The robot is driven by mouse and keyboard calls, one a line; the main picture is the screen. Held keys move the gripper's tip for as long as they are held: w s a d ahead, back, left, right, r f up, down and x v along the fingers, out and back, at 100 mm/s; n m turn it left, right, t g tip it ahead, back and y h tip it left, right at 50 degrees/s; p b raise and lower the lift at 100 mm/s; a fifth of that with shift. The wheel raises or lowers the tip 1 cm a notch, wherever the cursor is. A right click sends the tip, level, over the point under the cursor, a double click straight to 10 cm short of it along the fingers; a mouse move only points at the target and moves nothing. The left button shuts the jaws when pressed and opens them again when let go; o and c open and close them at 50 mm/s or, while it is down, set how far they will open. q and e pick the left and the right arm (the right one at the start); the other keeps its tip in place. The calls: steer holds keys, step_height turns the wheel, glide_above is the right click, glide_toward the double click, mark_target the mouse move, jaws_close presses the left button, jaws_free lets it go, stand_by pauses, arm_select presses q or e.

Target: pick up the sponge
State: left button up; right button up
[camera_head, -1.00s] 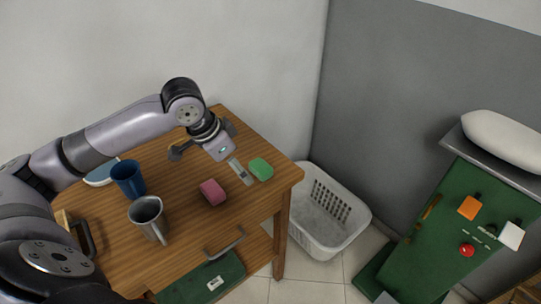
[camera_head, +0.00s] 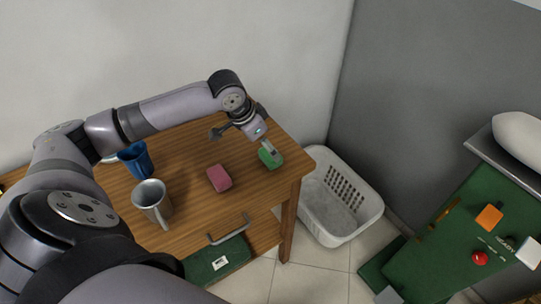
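A green sponge-like block (camera_head: 265,159) lies on the wooden table near its right corner. A similar pink block (camera_head: 219,178) lies to its left and nearer to me; both have rounded edges. My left gripper (camera_head: 269,147) comes down from above, and its grey tip overlaps the green block in the picture. I cannot tell whether it touches the block. The gripper's pose hides whether its fingers are apart or closed, and part of the green block is hidden behind it. My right gripper is not in view.
A metal mug (camera_head: 151,195) and a blue cup (camera_head: 135,160) stand on the left of the table (camera_head: 192,205). A white basket (camera_head: 345,232) stands on the floor right of the table. A green machine (camera_head: 440,262) stands farther right.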

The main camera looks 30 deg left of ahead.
arm_select(q)
steer(key=shift+f, duration=0.2)
steer(key=p+x, duration=0.1)
steer(key=x, duration=0.3)
steer(key=shift+d+f, duration=0.15)
steer(key=shift+f, duration=0.1)
steer(key=shift+w+f, duration=0.15)
steer(key=shift+f, duration=0.1)
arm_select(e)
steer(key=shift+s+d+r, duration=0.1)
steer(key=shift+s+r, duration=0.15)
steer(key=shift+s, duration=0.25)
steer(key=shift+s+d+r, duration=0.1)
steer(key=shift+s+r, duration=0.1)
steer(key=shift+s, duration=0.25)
arm_select(q)
steer(key=shift+c, duration=0.3)
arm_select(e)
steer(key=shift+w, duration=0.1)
arm_select(q)
steer(key=c, duration=0.9)
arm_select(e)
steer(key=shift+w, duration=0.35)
arm_select(q)
steer(key=shift+o, duration=0.2)
steer(key=shift+r, duration=0.15)
